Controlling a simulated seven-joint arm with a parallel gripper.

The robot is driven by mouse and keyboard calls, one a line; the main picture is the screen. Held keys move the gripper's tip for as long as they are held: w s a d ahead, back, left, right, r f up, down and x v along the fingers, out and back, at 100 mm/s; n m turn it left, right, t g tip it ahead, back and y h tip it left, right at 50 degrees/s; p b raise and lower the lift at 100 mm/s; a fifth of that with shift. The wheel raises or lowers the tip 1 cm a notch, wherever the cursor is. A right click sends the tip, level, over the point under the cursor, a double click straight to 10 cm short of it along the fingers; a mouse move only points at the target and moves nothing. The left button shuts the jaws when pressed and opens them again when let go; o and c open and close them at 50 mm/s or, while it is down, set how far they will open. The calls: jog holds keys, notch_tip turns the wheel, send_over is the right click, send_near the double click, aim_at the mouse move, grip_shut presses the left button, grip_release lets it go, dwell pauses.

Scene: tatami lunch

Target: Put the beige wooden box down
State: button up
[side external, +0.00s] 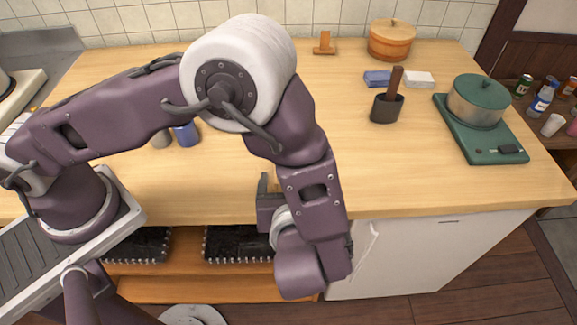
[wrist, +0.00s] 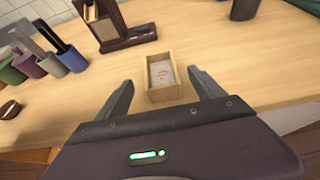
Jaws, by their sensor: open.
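The beige wooden box (wrist: 164,94) is small, open-topped and upright on the counter in the wrist view, with a pale grey panel showing inside. My gripper (wrist: 160,77) is open, with one finger to the left of the box and one to the right. Gaps show between the fingers and the box walls, so nothing is gripped. In the side view my gripper (side external: 269,184) is low at the counter's front edge, and my arm hides most of the box there.
In the wrist view, a dark wooden stand (wrist: 126,38) is behind the box, cups (wrist: 70,58) with utensils stand left, and a dark holder (wrist: 243,9) is behind right. A green stove with a pot (side external: 477,101) stands far right. Bare counter (wrist: 255,65) lies right of the box.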

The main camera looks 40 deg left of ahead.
jog(key=shift+v, duration=0.8)
jog(key=s+a+r+n+g+h, duration=0.1)
jog(key=s+a+r+n+g, duration=0.15)
jog(key=a+r+n, duration=0.4)
jog(key=s+a+r+n+g, duration=0.2)
jog(key=a+r+n+g, duration=0.2)
jog(key=a+r+n, duration=0.3)
jog(key=s+a+r+n+t+h, duration=0.1)
jog(key=s+r+n+t+h, duration=0.2)
jog(key=s+r+n+h, duration=0.5)
jog(key=s+r+n, duration=0.1)
jog(key=s+n, duration=0.1)
jog(key=n, duration=0.3)
jog(key=shift+s, duration=0.2)
